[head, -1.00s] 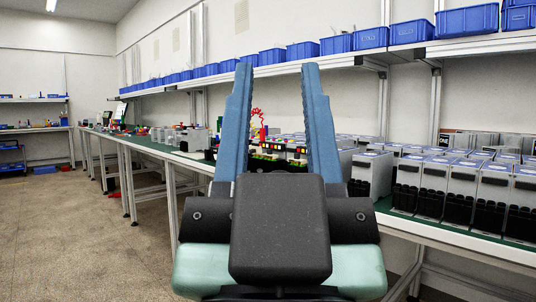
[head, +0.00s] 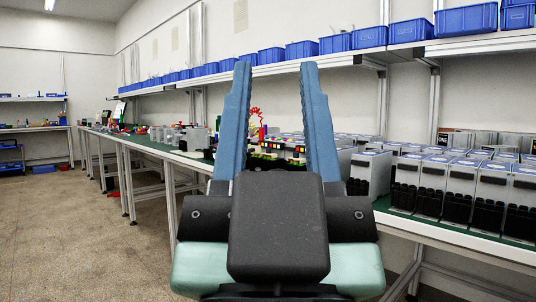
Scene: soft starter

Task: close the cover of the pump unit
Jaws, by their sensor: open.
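My gripper (head: 275,66) is in the middle of the head view, with its two blue fingers pointing up and wide apart. It is open, and nothing is held between the fingers. Behind it, on the green-topped bench, stand many white-grey box units with black fronts (head: 460,195). I cannot tell which thing is the pump unit, and no open cover can be made out. The part of the bench behind the gripper body is hidden.
The long bench (head: 440,232) runs from the right front to the back left. A shelf above it carries blue bins (head: 410,33). Red, yellow and black parts (head: 270,148) show between the fingers. The floor (head: 70,240) at the left is clear.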

